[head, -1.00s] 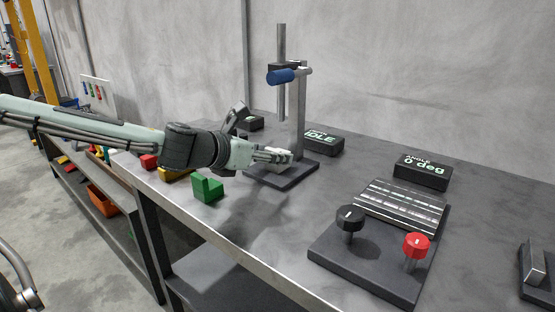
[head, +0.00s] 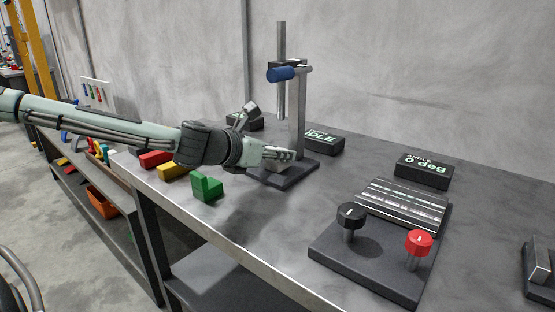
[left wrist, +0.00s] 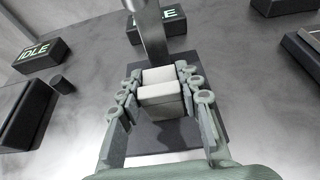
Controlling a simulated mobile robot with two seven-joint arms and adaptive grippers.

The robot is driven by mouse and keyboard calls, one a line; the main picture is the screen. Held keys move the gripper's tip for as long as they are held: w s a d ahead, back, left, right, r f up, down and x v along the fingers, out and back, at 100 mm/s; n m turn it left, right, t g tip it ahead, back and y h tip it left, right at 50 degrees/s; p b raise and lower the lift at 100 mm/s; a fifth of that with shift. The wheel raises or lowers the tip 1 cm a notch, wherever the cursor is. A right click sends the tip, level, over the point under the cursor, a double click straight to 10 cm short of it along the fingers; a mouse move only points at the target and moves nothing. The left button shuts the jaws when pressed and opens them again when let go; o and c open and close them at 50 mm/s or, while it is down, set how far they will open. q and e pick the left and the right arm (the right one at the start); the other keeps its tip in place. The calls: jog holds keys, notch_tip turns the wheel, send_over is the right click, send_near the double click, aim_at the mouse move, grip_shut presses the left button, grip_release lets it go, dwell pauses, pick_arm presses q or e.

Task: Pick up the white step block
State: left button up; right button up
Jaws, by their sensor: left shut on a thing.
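The white step block (left wrist: 160,88) shows in the left wrist view between the two fingers of my left gripper (left wrist: 163,92). Its stepped top faces the camera, and the fingers are closed against its sides. It is in front of the metal post, over the dark base plate of the press stand (left wrist: 165,135). In the head view my left gripper (head: 284,154) is at the press stand (head: 297,115), and the block is mostly hidden there. I cannot tell whether the block touches the plate. My right gripper is not in view.
A green step block (head: 207,187), a yellow block (head: 174,171) and a red block (head: 156,158) lie on the bench near its left edge. A fixture with a black knob (head: 351,214) and a red knob (head: 419,242) stands to the right. An IDLE display (head: 322,139) is behind the stand.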

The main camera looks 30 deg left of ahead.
pick_arm(q)
grip_shut()
jog(key=shift+r, duration=0.15)
